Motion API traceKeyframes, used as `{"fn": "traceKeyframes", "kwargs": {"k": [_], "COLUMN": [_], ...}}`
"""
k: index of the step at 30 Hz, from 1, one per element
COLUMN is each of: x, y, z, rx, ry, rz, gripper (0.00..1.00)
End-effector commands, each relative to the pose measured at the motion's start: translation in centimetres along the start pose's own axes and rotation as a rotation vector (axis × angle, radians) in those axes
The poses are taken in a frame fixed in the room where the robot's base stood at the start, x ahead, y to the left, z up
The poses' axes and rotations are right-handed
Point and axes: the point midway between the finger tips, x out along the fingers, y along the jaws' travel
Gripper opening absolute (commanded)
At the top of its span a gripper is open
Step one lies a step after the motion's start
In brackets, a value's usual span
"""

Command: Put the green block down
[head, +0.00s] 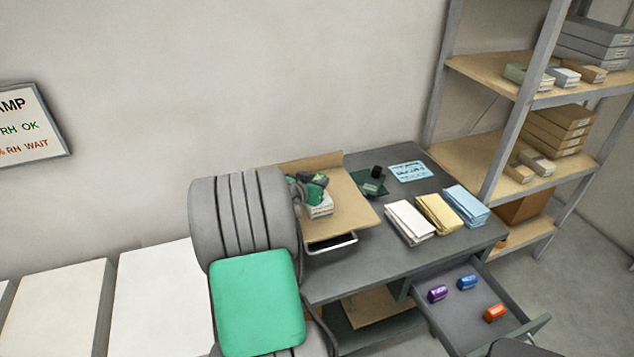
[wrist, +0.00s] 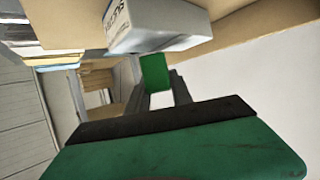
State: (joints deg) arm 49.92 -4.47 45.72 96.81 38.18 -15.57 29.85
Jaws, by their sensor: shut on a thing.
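My gripper (head: 308,188) is over the tan board on the desk, just above and beside a small white box (head: 320,208). The white printed box (wrist: 160,28) is close by in that view. I cannot tell whether the block touches anything beneath it. In the head view my gripper and arm partly hide the block.
The tan board (head: 345,205) has a raised back edge. A dark green pad (head: 372,187), a blue card (head: 408,172) and white, yellow and blue envelope stacks lie to the right. The open drawer (head: 455,318) holds purple, blue and orange blocks. Shelves (head: 500,75) stand at the right.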

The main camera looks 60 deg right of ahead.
Motion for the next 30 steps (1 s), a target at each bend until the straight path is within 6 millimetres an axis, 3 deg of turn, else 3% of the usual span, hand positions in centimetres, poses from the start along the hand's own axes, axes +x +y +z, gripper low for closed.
{"fn": "traceKeyframes", "kwargs": {"k": [3,13,14,15,22,30], "x": [0.5,0.7,0.6,0.6,0.6,0.5], "y": [0.0,0.0,0.0,0.0,0.0,0.0], "z": [1.1,1.6,1.6,1.5,1.5,1.2], "rx": [-0.001,0.001,0.001,0.000,0.000,0.000], "ry": [0.001,0.002,0.002,0.002,0.001,0.002], "rz": [0.000,-0.001,-0.001,-0.001,-0.001,-0.001], "gripper": [0.00,0.00,0.28,0.31,0.49,0.49]}}
